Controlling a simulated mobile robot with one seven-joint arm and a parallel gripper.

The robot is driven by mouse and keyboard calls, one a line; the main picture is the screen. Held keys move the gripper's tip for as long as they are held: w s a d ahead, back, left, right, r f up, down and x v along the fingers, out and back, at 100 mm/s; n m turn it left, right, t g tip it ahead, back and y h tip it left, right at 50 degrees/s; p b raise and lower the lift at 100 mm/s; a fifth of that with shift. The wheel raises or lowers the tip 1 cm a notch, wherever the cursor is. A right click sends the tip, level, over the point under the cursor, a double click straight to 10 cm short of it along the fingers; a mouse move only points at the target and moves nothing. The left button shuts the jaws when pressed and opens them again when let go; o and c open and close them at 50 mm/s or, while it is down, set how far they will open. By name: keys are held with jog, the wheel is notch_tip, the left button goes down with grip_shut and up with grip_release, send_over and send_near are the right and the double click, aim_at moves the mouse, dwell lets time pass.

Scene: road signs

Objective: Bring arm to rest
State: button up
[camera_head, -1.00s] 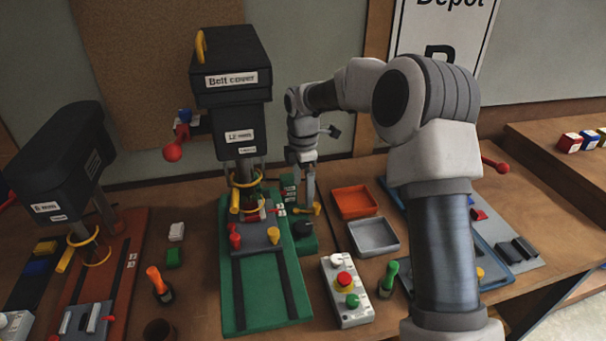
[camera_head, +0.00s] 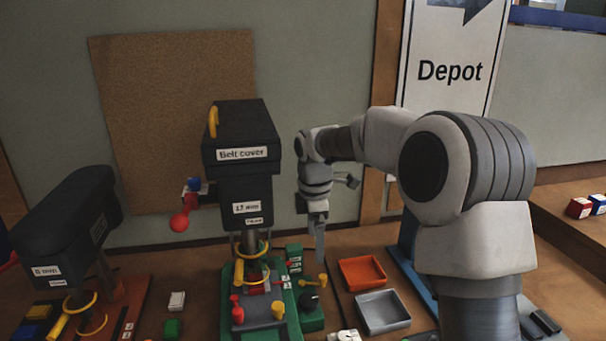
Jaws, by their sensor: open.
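My arm (camera_head: 470,240) rises at the right and bends left over the bench. Its wrist hangs down just right of the drill press with the "Belt cover" label (camera_head: 240,175). My gripper (camera_head: 319,256) points down and is seen nearly edge-on. It is open, with nothing visible between its fingers. It hangs above and behind the small green control box (camera_head: 310,318) with a yellow lever, apart from it in the picture.
An orange tray (camera_head: 361,273) and a grey tray (camera_head: 383,312) lie right of the gripper. A second dark drill press (camera_head: 62,230) stands at left. Behind are a cork board (camera_head: 165,75) and the Depot sign (camera_head: 449,70). Red and blue blocks (camera_head: 579,207) lie far right.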

jog(key=s+d+r+m+t, duration=0.1)
jog(key=s+d+r+m, duration=0.2)
jog(key=s+r+m, duration=0.35)
jog(key=s+d+r+m+t, duration=0.1)
jog(key=s+d+r+m, duration=0.25)
jog(key=s, duration=0.55)
jog(key=s+d+f+m+t, duration=0.1)
jog(key=s+d+m, duration=0.1)
jog(key=s+m, duration=0.2)
jog(key=s+d+f+m+t+b, duration=0.1)
jog(key=s+m, duration=0.4)
jog(key=s, duration=0.6)
jog(key=shift+d+f+m+t, duration=0.3)
jog(key=shift+d+f+t, duration=0.05)
jog(key=shift+d+t, duration=0.2)
jog(key=shift+s, duration=0.1)
